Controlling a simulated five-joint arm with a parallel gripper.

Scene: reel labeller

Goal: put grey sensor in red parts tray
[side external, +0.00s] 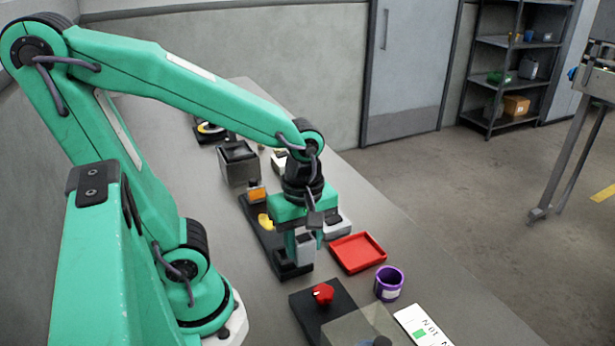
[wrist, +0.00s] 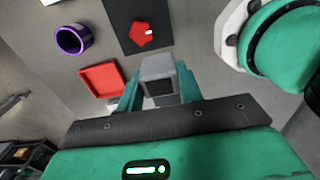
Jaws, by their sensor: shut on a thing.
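The grey sensor (side external: 305,249) is a small upright block held between the fingers of my gripper (side external: 297,245) in the side external view. In the wrist view the sensor (wrist: 159,80) sits between the two green fingers of my gripper (wrist: 158,92), with a dark face showing. The red parts tray (side external: 358,254) is a shallow square tray on the bench, just right of my gripper, and looks empty. In the wrist view the red parts tray (wrist: 101,80) lies to the left of the sensor. My gripper is shut on the sensor, apart from the tray.
A purple cup (side external: 389,284) stands beside the tray. A black panel with a red knob (side external: 323,294) is in front. A long dark fixture (side external: 264,236) lies behind and below my gripper. A grey bin (side external: 238,163) stands farther back.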

